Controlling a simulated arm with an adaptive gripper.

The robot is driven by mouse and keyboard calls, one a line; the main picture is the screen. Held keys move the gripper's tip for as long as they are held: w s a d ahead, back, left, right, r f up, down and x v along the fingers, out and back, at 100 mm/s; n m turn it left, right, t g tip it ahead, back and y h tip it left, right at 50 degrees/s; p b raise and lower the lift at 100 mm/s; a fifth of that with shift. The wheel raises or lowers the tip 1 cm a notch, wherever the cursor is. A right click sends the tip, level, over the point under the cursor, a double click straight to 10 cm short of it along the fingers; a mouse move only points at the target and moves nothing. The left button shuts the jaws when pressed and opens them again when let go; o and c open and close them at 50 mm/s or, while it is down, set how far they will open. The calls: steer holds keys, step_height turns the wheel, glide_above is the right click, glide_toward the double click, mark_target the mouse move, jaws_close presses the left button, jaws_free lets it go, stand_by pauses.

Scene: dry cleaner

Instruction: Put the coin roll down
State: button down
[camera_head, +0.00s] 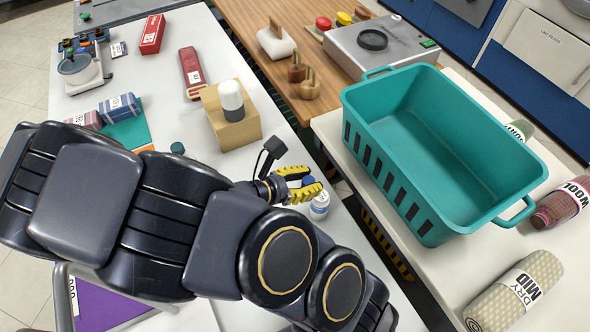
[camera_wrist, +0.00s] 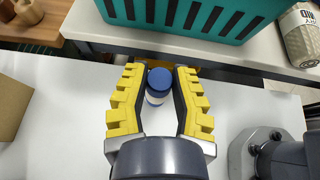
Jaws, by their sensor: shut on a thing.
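The coin roll (camera_wrist: 156,92) is a short white cylinder with blue ends, seen between the yellow fingers in the wrist view. My gripper (camera_wrist: 159,74) is shut on it near the fingertips. In the camera_head view my gripper (camera_head: 306,184) is low over the white counter's right edge. The coin roll's white lower part (camera_head: 320,206) shows below the nearer finger there, and the finger hides its middle. It looks roughly upright. I cannot tell whether its lower end touches the counter.
The white counter (camera_head: 215,172) has a cardboard box (camera_head: 238,137) with a white-topped item behind my gripper. A red stapler-like tool (camera_head: 192,72) lies farther back. Across a gap, a teal basket (camera_head: 375,155) stands on another counter. Bare counter surrounds the gripper in the wrist view.

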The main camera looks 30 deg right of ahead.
steer(key=w+d+f, duration=0.1)
steer(key=w+f, duration=0.2)
steer(key=w, duration=0.1)
steer(key=w+d+f, duration=0.1)
steer(key=w+f, duration=0.2)
steer(key=w, duration=0.1)
steer(key=w+d+f, duration=0.1)
steer(key=w+f, duration=0.2)
steer(key=w, duration=0.1)
steer(key=shift+d, duration=0.4)
steer(key=shift+w+d+f, duration=0.15)
steer(key=shift+f, duration=1.7)
steer(key=c, duration=0.9)
jaws_free()
